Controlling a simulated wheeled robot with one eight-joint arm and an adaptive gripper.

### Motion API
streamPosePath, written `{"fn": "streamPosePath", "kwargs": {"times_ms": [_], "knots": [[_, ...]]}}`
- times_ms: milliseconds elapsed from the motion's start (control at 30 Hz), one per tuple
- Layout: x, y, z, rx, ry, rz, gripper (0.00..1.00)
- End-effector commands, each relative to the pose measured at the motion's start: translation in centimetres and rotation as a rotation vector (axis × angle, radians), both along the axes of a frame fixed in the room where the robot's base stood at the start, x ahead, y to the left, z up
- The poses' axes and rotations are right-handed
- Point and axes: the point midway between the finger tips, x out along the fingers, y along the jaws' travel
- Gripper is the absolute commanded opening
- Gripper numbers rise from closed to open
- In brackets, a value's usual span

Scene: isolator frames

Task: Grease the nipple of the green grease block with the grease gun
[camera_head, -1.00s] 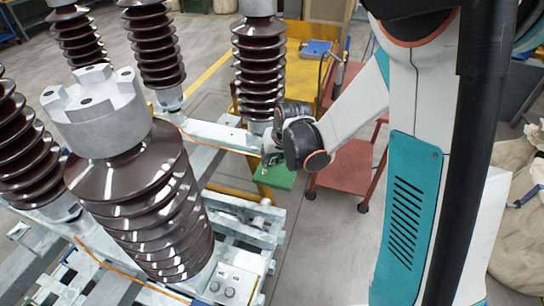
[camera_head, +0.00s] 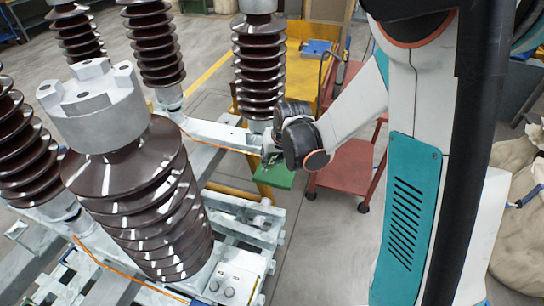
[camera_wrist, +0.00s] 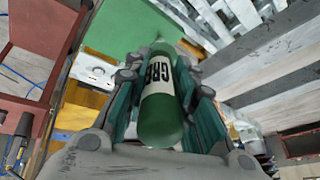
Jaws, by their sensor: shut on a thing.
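The grease gun (camera_wrist: 161,118) is a dark green cylinder with a white band and black letters. My gripper (camera_wrist: 162,85) is shut on it, with a finger on each side of the barrel. In the head view my gripper (camera_head: 271,157) is small and partly hidden by my wrist. The green grease block (camera_head: 274,177) is directly below it there, beside the frame. In the wrist view the green block (camera_wrist: 133,25) lies beyond the gun's far end. The nipple and the gun's tip cannot be made out, nor whether they touch.
Brown ribbed insulators (camera_head: 140,200) stand on the grey metal frame (camera_head: 215,135) to the left. A red cart (camera_head: 345,165) is behind and right of the block, beside a yellow table (camera_head: 303,62). Open floor (camera_head: 320,240) lies in front of the cart.

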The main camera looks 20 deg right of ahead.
Motion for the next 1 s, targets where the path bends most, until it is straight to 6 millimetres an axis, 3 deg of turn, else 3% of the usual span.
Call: {"fn": "streamPosePath", "kwargs": {"times_ms": [1000], "knots": [[0.52,0.09,-1.08,0.0,0.0,0.0,0.0]]}}
